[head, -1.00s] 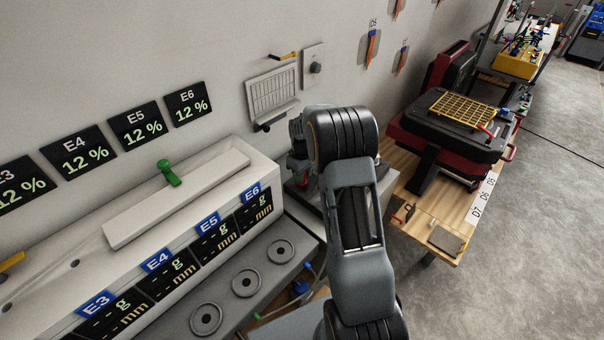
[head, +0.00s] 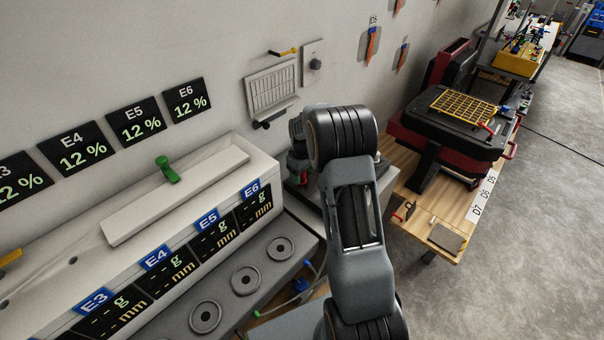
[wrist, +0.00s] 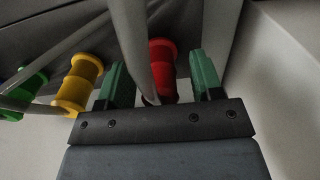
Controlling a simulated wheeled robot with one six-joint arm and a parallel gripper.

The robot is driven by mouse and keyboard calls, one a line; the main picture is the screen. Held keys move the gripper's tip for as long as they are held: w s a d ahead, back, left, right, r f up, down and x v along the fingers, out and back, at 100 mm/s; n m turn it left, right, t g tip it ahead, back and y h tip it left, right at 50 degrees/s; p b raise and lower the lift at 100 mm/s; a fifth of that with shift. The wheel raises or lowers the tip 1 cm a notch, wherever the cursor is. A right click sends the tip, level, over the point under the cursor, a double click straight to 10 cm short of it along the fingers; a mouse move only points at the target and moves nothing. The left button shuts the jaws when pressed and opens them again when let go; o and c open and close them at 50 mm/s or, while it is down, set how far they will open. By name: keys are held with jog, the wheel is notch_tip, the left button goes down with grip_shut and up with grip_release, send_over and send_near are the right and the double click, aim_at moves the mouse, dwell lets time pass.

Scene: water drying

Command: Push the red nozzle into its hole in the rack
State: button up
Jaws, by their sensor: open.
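The red nozzle (wrist: 163,55) is a spool-shaped piece near the top middle of the wrist view. My gripper (wrist: 160,78) has its two green fingers apart, one on each side of the red nozzle. A gap shows at the right finger; contact is not clear. A grey tube passes in front of the nozzle's left side. The rack is seen only as grey surfaces behind, and the hole is hidden, so I cannot tell how deep the nozzle sits. In the head view my arm hides the nozzle and most of the gripper.
A yellow nozzle (wrist: 77,82) and a green nozzle (wrist: 27,86) sit left of my gripper, with grey tubes near them. A pale wall (wrist: 285,80) is close on the right. In the head view, a grey scale bench (head: 245,281) stands left of my arm and a wooden table (head: 440,208) right.

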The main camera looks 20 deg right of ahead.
notch_tip(320, 180, up, 14)
jog(key=shift+b, duration=0.35)
jog(key=shift+f, duration=0.1)
dwell(0.5)
jog(key=s+a+r+m+t, duration=0.1)
jog(key=s+a, duration=0.4)
jog(key=s, duration=0.7)
jog(key=s+a+r+m+t, duration=0.1)
jog(key=s+a, duration=0.5)
jog(key=s, duration=0.6)
jog(key=shift+s+a+r+m+t, duration=0.15)
jog(key=shift+s+a+m+t, duration=0.1)
jog(key=shift+m+t, duration=0.8)
